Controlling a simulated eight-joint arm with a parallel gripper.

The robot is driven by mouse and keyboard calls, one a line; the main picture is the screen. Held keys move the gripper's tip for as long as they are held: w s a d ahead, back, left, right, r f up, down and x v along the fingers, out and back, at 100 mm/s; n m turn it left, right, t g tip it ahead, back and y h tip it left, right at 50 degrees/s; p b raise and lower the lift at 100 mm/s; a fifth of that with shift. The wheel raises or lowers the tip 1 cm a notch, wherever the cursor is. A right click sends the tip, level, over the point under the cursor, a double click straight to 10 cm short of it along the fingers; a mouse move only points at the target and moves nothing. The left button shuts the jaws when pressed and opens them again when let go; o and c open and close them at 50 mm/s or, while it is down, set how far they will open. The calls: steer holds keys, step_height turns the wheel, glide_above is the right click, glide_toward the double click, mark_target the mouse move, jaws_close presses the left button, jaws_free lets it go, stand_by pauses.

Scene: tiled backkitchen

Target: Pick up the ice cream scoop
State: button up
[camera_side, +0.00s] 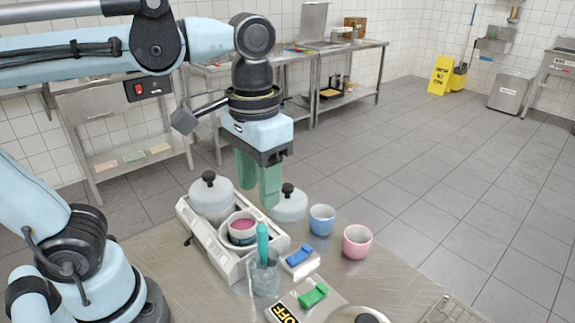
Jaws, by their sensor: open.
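A teal handle (263,243), which looks like that of the ice cream scoop, stands upright in a clear container (264,275) near the front of the metal table. Its lower end is hard to make out through the container. My gripper (259,197) points down with its green fingers apart and nothing between them. It is above and behind the teal handle in the side view, near the lidded tubs, and clear of the handle.
A white holder (224,257) carries a lidded tub (211,196) and an open tub with pink contents (242,227). Another round lid (288,207) is beside my fingers. Blue (322,219) and pink (357,241) cups stand right. Blue (299,256) and green (313,295) switches lie in front.

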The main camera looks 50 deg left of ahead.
mark_target(262, 227)
steer(key=shift+f, duration=5.35)
jaws_close()
